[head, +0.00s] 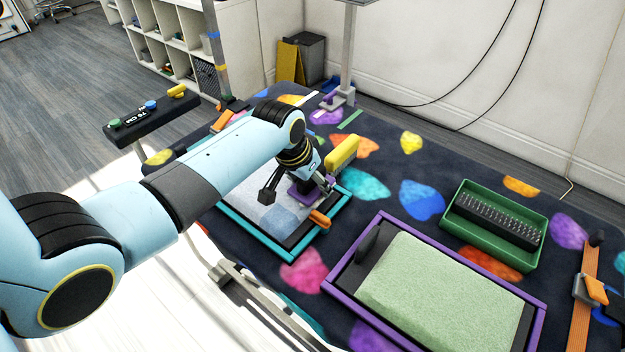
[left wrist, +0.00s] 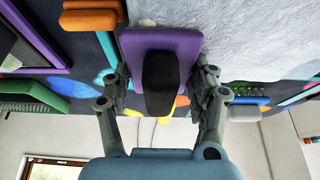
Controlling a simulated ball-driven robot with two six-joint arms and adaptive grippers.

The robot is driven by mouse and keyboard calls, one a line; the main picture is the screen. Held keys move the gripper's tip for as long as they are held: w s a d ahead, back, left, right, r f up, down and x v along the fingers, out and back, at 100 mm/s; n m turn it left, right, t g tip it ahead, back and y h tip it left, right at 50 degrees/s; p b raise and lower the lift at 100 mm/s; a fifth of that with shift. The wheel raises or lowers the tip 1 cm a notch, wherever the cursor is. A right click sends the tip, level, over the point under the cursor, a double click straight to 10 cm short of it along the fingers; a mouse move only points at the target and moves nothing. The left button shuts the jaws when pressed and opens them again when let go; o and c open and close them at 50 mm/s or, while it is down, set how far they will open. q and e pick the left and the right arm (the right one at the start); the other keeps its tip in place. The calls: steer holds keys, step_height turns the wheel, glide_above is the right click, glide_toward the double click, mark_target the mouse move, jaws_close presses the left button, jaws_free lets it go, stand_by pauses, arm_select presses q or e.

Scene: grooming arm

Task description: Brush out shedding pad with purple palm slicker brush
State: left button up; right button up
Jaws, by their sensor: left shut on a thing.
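My left gripper (head: 306,192) is shut on the purple palm slicker brush (head: 301,196). The left wrist view shows the purple brush (left wrist: 160,50) and its black grip (left wrist: 160,78) between both fingers. The brush is at the grey-white shedding pad (head: 262,205) in the teal frame (head: 262,240); whether its bristles touch the pad is hidden. The pad also shows beyond the brush in the left wrist view (left wrist: 235,35). My right gripper is not in view.
A purple-framed tray (head: 335,283) with a pale green pad (head: 440,290) lies to the right. A green bin (head: 475,235) holds a dark bristled brush (head: 498,218). A yellow block (head: 343,152) and an orange clip (head: 320,218) are close to my gripper.

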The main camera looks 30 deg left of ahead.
arm_select(q)
steer(key=a, duration=0.4)
steer(key=shift+w+a+f, duration=0.1)
steer(key=shift+a, duration=0.05)
step_height(320, 180, up, 8)
steer(key=p, duration=0.9)
